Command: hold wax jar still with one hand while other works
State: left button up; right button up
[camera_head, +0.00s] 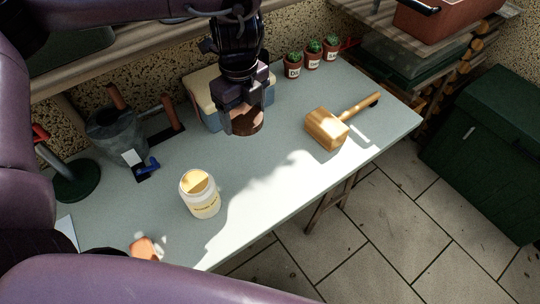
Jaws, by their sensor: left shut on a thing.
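The wax jar (204,205), white with a yellowish top and a label, stands upright on the grey-green table (262,205), left of its middle. My left gripper (244,118) points down over the back of the table, above and to the right of the jar and apart from it. It is shut on a round brown thing (247,124), partly hidden by the fingers; I cannot tell what it is. No gripper touches the jar. My right gripper is not in view.
A wooden mallet (327,129) lies to the right. A cream and blue box (205,103) stands behind my left gripper. Small potted cacti (312,55) line the back edge. A grey metal can (114,138) is at left. The table's middle is clear.

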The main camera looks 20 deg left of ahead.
pick_arm(q)
jog(key=shift+r+m, duration=0.1)
jog(key=shift+m, duration=0.6)
jog(key=b, duration=0.3)
send_over(250, 170)
notch_tip(250, 170, down, 16)
jog(key=shift+w+f, duration=0.1)
jog(key=shift+f+b, duration=0.65)
jog(key=shift+f, duration=1.3)
jog(key=shift+f, duration=0.15)
jog(key=o, duration=1.1)
jog(key=shift+c, duration=0.2)
